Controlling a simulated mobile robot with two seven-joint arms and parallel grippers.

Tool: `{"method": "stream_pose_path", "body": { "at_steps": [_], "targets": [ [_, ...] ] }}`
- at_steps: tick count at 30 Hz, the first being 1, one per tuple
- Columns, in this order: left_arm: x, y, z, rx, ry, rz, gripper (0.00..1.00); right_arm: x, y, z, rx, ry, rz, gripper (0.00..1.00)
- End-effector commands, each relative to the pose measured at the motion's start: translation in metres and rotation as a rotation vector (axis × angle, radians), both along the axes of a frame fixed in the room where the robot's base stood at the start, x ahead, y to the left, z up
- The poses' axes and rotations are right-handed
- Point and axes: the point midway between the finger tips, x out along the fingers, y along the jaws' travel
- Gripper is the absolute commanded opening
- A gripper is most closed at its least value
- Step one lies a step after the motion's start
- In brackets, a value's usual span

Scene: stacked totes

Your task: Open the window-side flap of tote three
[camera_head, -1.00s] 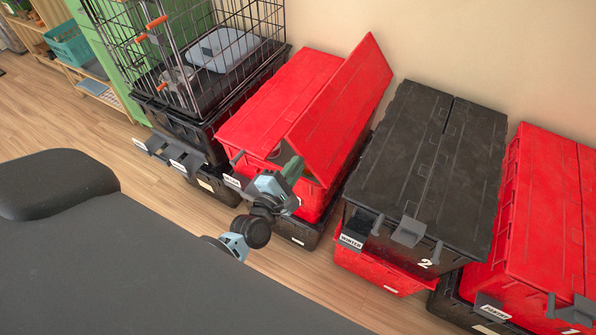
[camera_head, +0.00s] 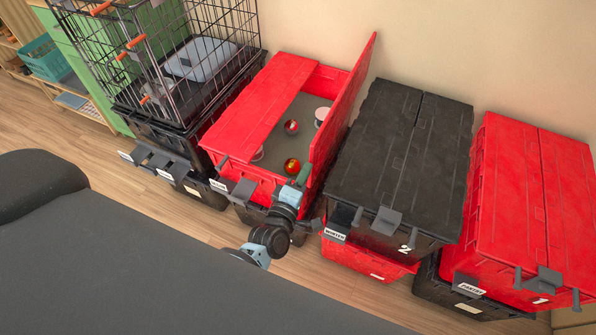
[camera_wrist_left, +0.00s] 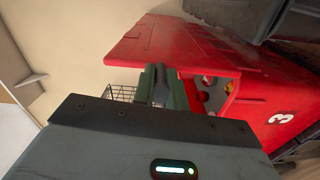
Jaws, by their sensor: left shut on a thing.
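Tote three is the red tote (camera_head: 235,165) in the middle of the head view; its number 3 shows on its wall in the wrist view (camera_wrist_left: 281,118). Its right flap (camera_head: 345,105) stands up nearly vertical, and its left flap (camera_head: 262,108) lies closed. My left gripper (camera_head: 301,176) is at the front end of the raised flap, shut on it. In the wrist view my fingers (camera_wrist_left: 163,86) meet the edge of the red flap (camera_wrist_left: 185,45). My right gripper is not in view.
Inside the tote are red balls (camera_head: 292,166) and white round items (camera_head: 321,114). A black tote marked 2 (camera_head: 395,165) stands close on the right, then a red tote marked 1 (camera_head: 525,200). A wire cage (camera_head: 175,55) stands on the left. Wooden floor lies in front.

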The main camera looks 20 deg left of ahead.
Motion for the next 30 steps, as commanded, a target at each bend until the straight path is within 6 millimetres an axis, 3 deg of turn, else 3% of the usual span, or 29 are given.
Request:
{"method": "stream_pose_path", "body": {
  "at_steps": [18, 19, 23, 30],
  "targets": [
    [0.0, -0.0069, 0.0006, -0.006, -0.002, -0.002, 0.0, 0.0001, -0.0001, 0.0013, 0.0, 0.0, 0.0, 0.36],
    [0.0, -0.0069, 0.0006, -0.006, -0.002, -0.002, 0.16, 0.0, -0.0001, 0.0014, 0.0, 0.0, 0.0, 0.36],
    [0.0, -0.0067, 0.0003, -0.006, -0.001, -0.002, 0.33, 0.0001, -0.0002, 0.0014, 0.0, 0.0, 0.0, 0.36],
    [-0.0002, -0.006, -0.0003, -0.004, 0.0, -0.001, 0.35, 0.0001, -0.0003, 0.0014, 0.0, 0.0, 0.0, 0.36]
  ]
}}
